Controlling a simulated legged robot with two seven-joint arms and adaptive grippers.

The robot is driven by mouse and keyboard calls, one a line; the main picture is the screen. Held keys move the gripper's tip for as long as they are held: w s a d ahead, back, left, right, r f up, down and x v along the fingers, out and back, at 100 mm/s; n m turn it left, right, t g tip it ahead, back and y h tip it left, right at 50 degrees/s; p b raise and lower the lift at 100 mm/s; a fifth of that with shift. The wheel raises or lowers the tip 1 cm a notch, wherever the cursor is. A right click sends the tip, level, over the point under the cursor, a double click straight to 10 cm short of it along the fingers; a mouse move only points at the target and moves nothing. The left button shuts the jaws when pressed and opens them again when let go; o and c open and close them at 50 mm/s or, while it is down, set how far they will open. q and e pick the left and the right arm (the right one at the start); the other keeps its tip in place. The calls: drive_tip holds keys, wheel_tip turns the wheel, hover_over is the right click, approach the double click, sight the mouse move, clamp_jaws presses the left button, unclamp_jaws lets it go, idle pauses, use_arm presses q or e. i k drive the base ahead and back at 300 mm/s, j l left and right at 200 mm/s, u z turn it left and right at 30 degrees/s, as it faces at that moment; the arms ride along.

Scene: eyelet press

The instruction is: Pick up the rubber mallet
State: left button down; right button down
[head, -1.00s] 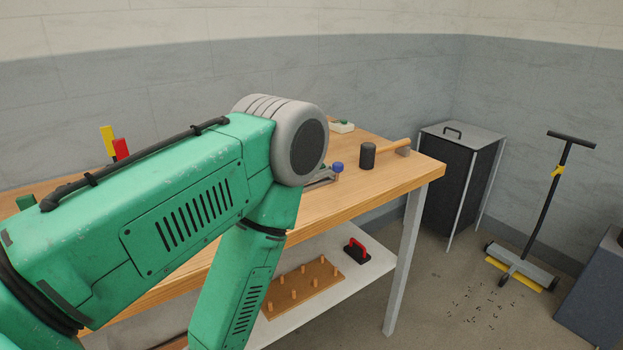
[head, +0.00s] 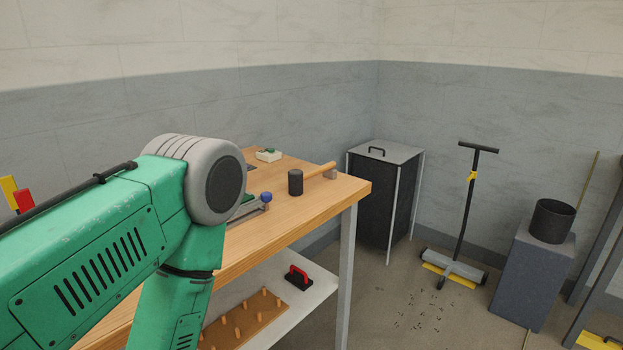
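The rubber mallet (head: 295,183) lies on the wooden workbench (head: 270,225) near its right end. Its dark cylindrical head faces me, and its light wooden handle (head: 318,170) points back and right, close to a small grey block (head: 332,174). My green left arm comes in from the left in front of the bench and hides much of it. The arm bends down at a grey elbow, and its gripper is out of the frame. My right arm and gripper do not show.
Left of the mallet are a grey tool with a blue knob (head: 266,197) and a small white tray (head: 268,155). The lower shelf holds a red-handled black block (head: 298,277) and a pegged board (head: 243,320). A dark bin (head: 384,200) stands behind the bench; a wheeled sweeper (head: 455,268) stands right.

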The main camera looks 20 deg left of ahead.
sight(295, 177)
drive_tip(key=u, duration=1.15)
drive_tip(key=l+u, duration=0.1)
drive_tip(key=u, duration=0.25)
drive_tip(key=i+l+u, duration=0.1)
drive_tip(key=u, duration=0.3)
drive_tip(key=i+l+u, duration=0.1)
drive_tip(key=l+u, duration=0.3)
drive_tip(key=l, duration=0.75)
drive_tip(key=l+u, duration=0.45)
drive_tip(key=l, duration=0.65)
